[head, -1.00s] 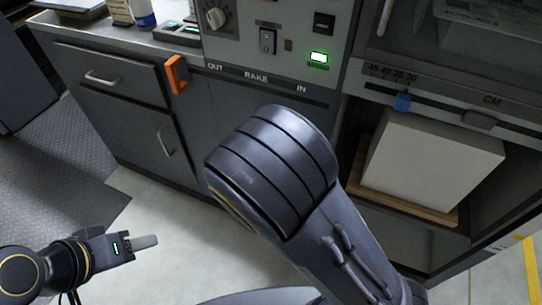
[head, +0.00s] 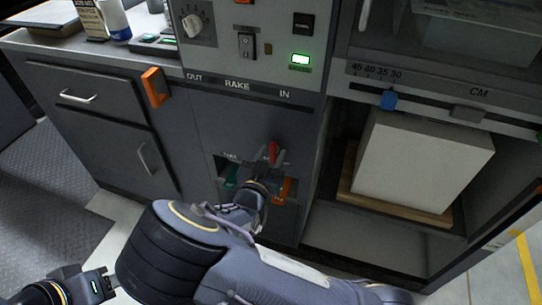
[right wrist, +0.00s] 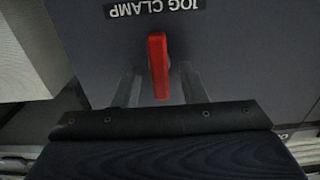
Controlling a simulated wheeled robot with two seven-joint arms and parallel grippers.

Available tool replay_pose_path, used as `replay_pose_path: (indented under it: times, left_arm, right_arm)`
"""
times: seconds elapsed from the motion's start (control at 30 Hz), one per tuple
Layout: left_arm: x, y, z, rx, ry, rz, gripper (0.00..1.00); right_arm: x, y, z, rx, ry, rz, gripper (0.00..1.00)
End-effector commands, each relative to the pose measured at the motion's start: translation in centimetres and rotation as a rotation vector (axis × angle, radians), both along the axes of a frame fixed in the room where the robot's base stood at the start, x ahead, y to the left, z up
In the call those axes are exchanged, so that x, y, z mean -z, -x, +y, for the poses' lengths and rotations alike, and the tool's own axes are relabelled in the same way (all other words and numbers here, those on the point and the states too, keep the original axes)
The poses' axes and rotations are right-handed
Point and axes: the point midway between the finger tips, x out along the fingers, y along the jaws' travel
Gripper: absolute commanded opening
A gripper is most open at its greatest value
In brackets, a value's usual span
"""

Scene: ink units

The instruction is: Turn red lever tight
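In the right wrist view the red lever (right wrist: 158,65) points along the picture's vertical, beneath an upside-down label reading "JOG CLAMP". My right gripper (head: 267,163) is at this recess. In the right wrist view its two fingers (right wrist: 158,80) are apart, one on each side of the lever, with gaps on both sides. My left gripper (head: 103,284) is at the lower left in the head view.
An orange block (head: 154,87) sticks out at the counter edge. A white block (head: 425,160) rests on a wooden board in the open bay at right.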

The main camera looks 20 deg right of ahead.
Motion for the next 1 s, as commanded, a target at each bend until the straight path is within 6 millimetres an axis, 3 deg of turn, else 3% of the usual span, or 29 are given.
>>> replay_pose_path:
  times: [0.23,0.53,1.0]
  left_arm:
    - [0.0,0.0,0.0,0.000,0.000,0.000,0.47]
    - [0.0,0.0,0.0,0.000,0.000,0.000,0.47]
    - [1.3,0.0,0.0,0.000,0.000,0.000,0.47]
  right_arm:
    - [0.0,-0.1,-0.1,0.000,0.000,0.000,0.38]
    - [0.0,-0.1,-0.1,-0.001,0.000,0.000,0.00]
    - [0.3,-0.1,-0.1,-0.001,-0.096,-0.063,0.00]
